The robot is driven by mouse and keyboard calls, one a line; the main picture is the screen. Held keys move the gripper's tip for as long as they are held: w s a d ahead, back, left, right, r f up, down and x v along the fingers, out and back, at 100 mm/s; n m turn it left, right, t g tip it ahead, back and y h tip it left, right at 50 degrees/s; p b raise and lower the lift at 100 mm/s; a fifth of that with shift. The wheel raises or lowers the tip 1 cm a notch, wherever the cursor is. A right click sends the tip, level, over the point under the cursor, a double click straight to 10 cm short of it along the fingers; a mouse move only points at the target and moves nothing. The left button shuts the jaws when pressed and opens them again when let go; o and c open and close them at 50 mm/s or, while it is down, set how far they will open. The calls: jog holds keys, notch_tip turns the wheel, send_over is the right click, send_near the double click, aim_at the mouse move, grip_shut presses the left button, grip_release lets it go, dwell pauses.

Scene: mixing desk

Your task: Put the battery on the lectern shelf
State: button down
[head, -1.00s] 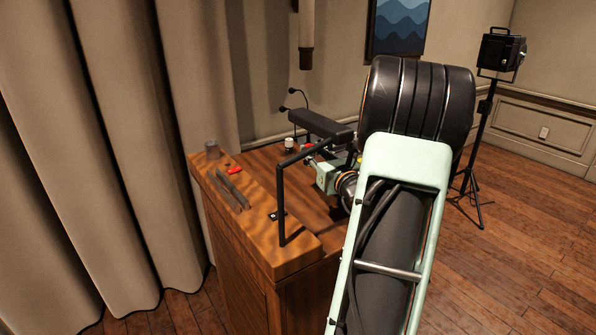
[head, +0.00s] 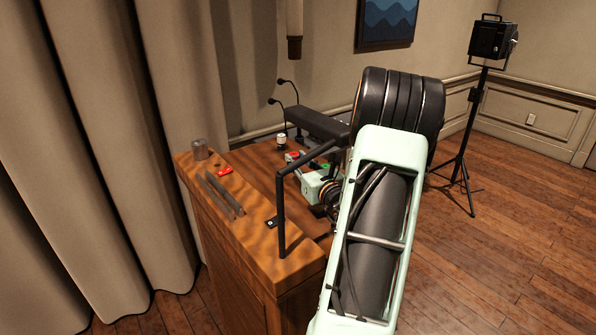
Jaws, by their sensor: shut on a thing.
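My gripper (head: 308,183) is small and partly hidden behind my own arm and the black rail, over the wooden desk top. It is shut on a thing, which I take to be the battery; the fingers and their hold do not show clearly. A small red part (head: 294,157) shows at the gripper's far side. I cannot tell whether it belongs to the battery. No lectern shelf can be made out for certain; the wooden desk (head: 262,258) has a raised ledge along its left side.
On the ledge are a glass (head: 199,149), a small red object (head: 225,171), two grey sticks (head: 222,195) and a small black item (head: 271,222). A black rail (head: 281,210) rises at the near edge. A pale cylinder (head: 282,142) stands behind. A lamp (head: 487,40) stands right.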

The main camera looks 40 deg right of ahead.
jog(key=shift+f, duration=1.75)
jog(key=shift+f, duration=0.2)
jog(key=c, duration=1.7)
grip_release()
jog(key=shift+o, duration=0.2)
jog(key=shift+r, duration=0.1)
